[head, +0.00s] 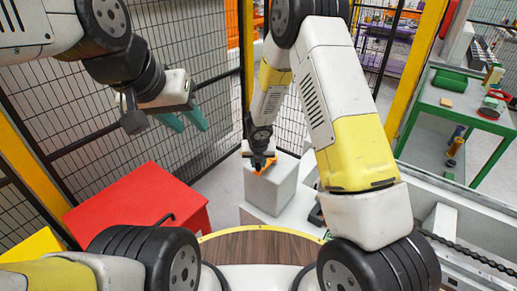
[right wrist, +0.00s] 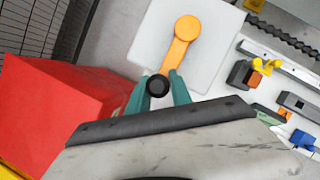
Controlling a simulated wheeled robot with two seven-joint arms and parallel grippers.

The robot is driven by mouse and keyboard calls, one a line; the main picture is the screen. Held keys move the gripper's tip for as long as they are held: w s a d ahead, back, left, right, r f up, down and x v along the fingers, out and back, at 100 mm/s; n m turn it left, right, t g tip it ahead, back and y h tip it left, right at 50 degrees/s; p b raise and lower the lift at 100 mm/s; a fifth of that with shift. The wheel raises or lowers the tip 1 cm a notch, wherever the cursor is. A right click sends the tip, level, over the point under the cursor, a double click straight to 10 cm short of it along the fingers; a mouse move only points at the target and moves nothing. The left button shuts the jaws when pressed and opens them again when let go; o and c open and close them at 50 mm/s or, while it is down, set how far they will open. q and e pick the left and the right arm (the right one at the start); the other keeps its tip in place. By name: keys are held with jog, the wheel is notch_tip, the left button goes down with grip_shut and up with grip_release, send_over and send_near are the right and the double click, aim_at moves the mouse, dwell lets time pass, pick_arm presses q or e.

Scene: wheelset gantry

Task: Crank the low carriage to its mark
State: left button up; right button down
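An orange crank (head: 263,169) sits on top of a pale grey box (head: 283,190). In the right wrist view the crank arm (right wrist: 181,42) runs from its round hub down to a black knob (right wrist: 158,86). My right gripper (right wrist: 160,82) has its teal fingers on both sides of the knob, close against it. My left gripper (head: 186,121) is open and empty, raised in the air at the upper left. A dark grey block (right wrist: 240,74) with orange and yellow parts sits beside a rail to the right of the box; I cannot tell whether it is the low carriage.
A red box (head: 135,210) stands left of the crank box. Black mesh fencing (head: 75,110) closes the left and back. A green table (head: 455,105) with items stands at the right. A dark chain (head: 470,255) runs along the right side.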

jog(key=c, duration=1.2)
grip_release()
jog(key=shift+w+d, duration=0.1)
jog(key=shift+w, duration=0.1)
jog(key=shift+o, duration=0.2)
jog(key=v, duration=0.7)
jog(key=shift+s+r, duration=0.25)
jog(key=shift+r, duration=0.1)
